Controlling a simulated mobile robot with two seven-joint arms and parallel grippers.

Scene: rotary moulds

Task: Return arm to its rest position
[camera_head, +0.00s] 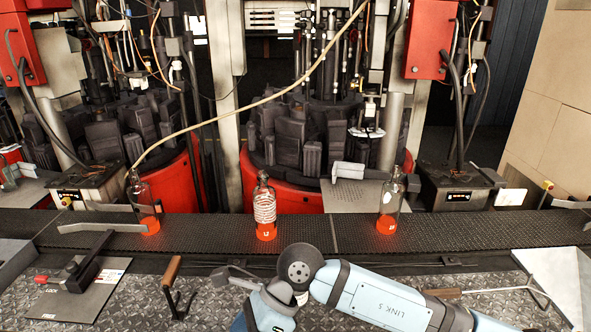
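My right arm (385,298) comes in from the lower right, with a pale blue link marked "LINK 5". It bends at a dark round joint (299,268) and folds down to the bottom edge. A dark part (237,277) beside the folded link may belong to my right gripper. Its fingers cannot be made out, so I cannot tell whether it is open or shut. I see nothing held. The arm is over the near patterned metal surface, in front of the conveyor. My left arm and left gripper are not in view.
Three upright glass bottles with glowing orange bases stand on the dark conveyor (330,232): left (147,208), middle with pale coils (265,210), right (389,207). Red rotary machines (288,185) stand behind. A clamp plate (75,297) and wooden-handled tool (172,275) lie front left.

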